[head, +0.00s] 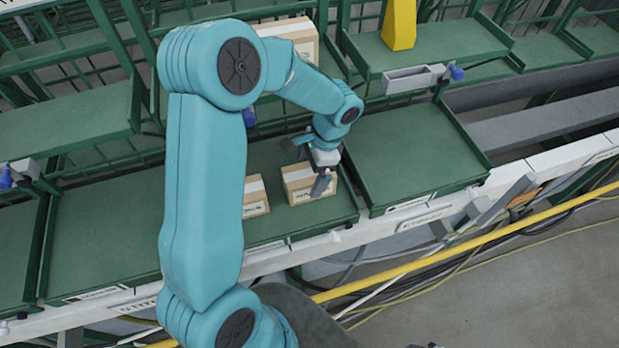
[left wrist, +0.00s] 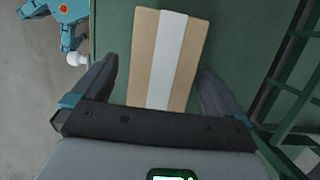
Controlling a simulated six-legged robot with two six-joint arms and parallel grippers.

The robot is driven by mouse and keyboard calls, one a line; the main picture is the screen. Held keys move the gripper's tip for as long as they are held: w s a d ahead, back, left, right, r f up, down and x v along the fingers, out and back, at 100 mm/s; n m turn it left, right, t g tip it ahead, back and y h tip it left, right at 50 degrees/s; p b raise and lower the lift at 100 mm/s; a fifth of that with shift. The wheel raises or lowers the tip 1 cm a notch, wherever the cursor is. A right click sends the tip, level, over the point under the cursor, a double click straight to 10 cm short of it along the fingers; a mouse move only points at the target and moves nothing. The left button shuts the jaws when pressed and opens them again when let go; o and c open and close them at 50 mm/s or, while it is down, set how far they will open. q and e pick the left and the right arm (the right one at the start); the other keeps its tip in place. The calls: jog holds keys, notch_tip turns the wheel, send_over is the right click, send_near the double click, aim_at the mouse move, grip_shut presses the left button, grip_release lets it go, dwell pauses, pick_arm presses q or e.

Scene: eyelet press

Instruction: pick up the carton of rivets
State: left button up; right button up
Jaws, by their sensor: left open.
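A tan carton with a pale tape strip (head: 297,187) stands on the green lower shelf in the head view; its label is too small to read. My left gripper (head: 322,182) is right at this carton, reaching down over it from above. In the left wrist view the carton (left wrist: 160,55) lies between the two dark fingers of my left gripper (left wrist: 160,92), with a gap on each side. The fingers are open and the carton still rests on the shelf. My right gripper is not seen.
A second similar carton (head: 255,197) stands just to the left, partly hidden by my arm. A larger box (head: 296,32) and a yellow object (head: 399,25) are on the upper level. The green tray (head: 410,155) to the right is empty. A yellow rail (head: 420,262) runs along the front.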

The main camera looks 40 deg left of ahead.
pick_arm(q)
jog(key=shift+s, duration=0.1)
jog(key=shift+w, duration=0.2)
jog(key=shift+f+b, duration=0.25)
jog(key=shift+b, duration=0.05)
dwell(0.3)
jog(key=shift+a+r, duration=0.1)
grip_shut()
